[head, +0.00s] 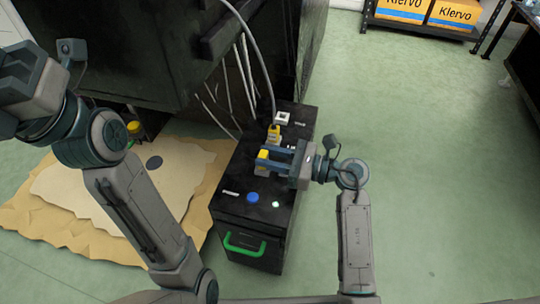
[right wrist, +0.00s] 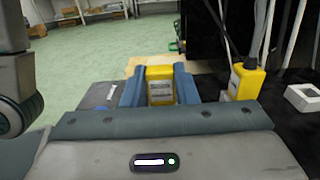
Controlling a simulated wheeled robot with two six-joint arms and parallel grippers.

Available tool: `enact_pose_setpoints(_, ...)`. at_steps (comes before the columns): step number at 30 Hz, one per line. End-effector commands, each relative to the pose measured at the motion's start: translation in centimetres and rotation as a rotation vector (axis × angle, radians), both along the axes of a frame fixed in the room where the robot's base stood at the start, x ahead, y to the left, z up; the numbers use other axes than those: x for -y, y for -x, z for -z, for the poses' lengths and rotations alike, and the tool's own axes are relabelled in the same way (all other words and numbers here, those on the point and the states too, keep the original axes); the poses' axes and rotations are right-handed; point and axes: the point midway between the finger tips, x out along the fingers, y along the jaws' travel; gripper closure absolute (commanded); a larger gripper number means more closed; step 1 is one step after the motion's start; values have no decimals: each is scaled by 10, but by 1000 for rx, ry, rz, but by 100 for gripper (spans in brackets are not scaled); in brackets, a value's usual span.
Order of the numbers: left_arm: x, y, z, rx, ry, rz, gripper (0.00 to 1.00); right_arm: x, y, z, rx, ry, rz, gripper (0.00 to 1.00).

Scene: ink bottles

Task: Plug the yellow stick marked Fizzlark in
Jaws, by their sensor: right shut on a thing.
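My right gripper (head: 266,158) is shut on a small yellow bottle-like thing (right wrist: 160,84) over the black cabinet top (head: 228,206). It has a pale label whose print is too small to read. In the head view its yellow top (head: 262,155) shows between the blue fingers; I cannot tell whether its base touches the cabinet. A second yellow bottle (head: 274,133) stands just behind it, with a dark cap and a grey hose in the right wrist view (right wrist: 244,80). I see no name Fizzlark and cannot make out a socket. My left gripper (head: 32,82) is at the upper left, its jaws unclear.
A white block (head: 282,118), a blue disc (head: 253,197) and a small white strip (head: 231,193) lie on the cabinet top. A green handle (head: 245,246) is on its front. A tall black machine (head: 130,50) stands behind. Brown sheeting (head: 60,205) covers floor at left; green floor is clear right.

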Motion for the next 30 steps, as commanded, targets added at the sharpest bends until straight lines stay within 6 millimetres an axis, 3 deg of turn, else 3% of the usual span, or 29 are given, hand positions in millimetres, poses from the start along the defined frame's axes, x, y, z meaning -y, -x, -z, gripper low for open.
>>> enact_pose_setpoints(12, 0, 0, 0, 0, 0, 0, 64, 0, 0, 2, 0, 0, 0, 95)
enact_pose_setpoints(13, 0, 0, 0, 0, 0, 0, 64, 0, 0, 2, 0, 0, 0, 68)
enact_pose_setpoints(16, 0, 0, 0, 0, 0, 0, 64, 0, 0, 2, 0, 0, 0, 48)
enact_pose_setpoints(22, 0, 0, 0, 0, 0, 0, 64, 0, 0, 2, 0, 0, 0, 48)
enact_pose_setpoints(26, 0, 0, 0, 0, 0, 0, 64, 0, 0, 2, 0, 0, 0, 26)
enact_pose_setpoints(30, 0, 0, 0, 0, 0, 0, 64, 0, 0, 2, 0, 0, 0, 26)
